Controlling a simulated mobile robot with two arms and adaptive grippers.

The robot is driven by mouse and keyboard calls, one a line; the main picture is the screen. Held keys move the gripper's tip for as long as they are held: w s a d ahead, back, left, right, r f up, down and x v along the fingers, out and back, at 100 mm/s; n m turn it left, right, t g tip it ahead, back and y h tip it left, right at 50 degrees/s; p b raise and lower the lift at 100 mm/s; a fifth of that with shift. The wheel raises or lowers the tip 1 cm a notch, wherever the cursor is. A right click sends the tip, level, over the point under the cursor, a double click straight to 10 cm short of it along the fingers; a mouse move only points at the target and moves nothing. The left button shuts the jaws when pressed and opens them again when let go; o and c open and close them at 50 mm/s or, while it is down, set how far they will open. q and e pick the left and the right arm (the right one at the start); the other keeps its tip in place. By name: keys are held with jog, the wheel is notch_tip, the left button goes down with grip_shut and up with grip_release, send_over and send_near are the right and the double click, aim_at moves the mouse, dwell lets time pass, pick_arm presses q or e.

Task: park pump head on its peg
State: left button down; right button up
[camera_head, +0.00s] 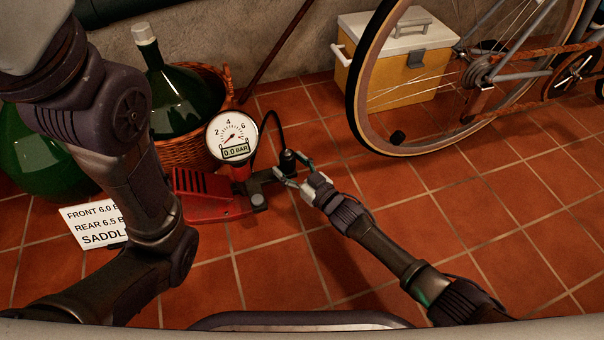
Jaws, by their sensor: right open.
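The black pump head (287,160) stands roughly upright beside the red floor pump (205,190), at the end of the pump's dark foot bar. A black hose (268,122) loops from near the gauge (232,137), whose display reads 0.0 BAR, down to the head. My right gripper (289,174) is open, with its fingers around or beside the head; contact is unclear. The peg cannot be made out; the head and fingers may hide it. My left arm crosses the left side, but its gripper is out of view.
A bicycle wheel (356,72) and a yellow cool box (415,84) stand at the back right. Green demijohns, one in a wicker basket (228,88), stand at left. A lettered card (84,222) lies on the tiles. Floor right of my right arm is clear.

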jog(key=v, duration=1.1)
jog(key=shift+s, duration=0.1)
